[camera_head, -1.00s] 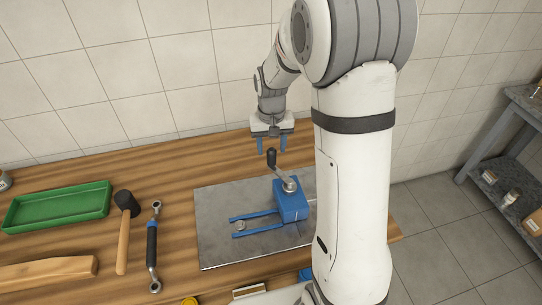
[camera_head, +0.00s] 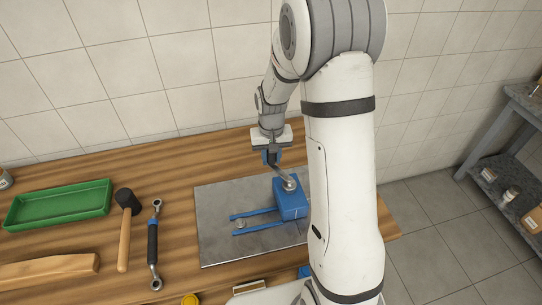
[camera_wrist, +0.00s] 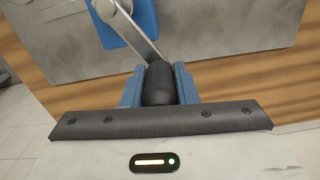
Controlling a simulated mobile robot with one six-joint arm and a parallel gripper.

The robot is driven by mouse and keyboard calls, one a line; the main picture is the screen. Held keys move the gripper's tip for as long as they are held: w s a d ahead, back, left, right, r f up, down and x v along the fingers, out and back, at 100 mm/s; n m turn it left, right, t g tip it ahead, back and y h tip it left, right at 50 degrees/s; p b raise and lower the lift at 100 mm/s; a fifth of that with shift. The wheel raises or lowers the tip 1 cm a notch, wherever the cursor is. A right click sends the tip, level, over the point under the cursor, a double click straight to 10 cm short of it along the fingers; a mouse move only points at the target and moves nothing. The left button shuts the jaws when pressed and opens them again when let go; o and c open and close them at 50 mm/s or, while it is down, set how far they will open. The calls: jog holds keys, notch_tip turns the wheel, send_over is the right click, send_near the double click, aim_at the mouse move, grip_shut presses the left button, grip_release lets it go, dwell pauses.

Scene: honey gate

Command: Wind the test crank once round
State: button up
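The test crank has a grey metal arm (camera_head: 281,175) on top of a blue block (camera_head: 292,203). Its black handle (camera_wrist: 159,88) stands at the free end of the arm, toward the wall. My gripper (camera_head: 271,158) is at the handle and mostly hides it in the head view. In the wrist view, my gripper's blue fingers (camera_wrist: 159,76) lie close against both sides of the handle, shut on it. The crank arm (camera_wrist: 128,28) runs from the handle to the upper left there, over the blue block (camera_wrist: 125,20).
The block stands on a grey metal plate (camera_head: 215,213) with blue rails (camera_head: 255,229). Left of it on the wooden bench (camera_head: 190,166) are a wrench (camera_head: 153,243), a mallet (camera_head: 124,230), a green tray (camera_head: 58,205) and a wooden piece (camera_head: 45,270). A tiled wall stands behind.

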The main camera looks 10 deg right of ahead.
grip_shut()
jog(key=d+m+b, duration=0.1)
jog(key=d+m, duration=0.1)
jog(key=w+d+m+b, duration=0.1)
jog(key=m, duration=0.2)
jog(key=shift+d+m+b, duration=0.3)
jog(key=shift+d, duration=0.1)
jog(key=o, duration=0.6)
grip_release()
jog(key=shift+r, duration=0.1)
notch_tip(320, 180, up, 8)
jog(key=shift+f+b, duration=0.15)
jog(key=shift+b, duration=0.25)
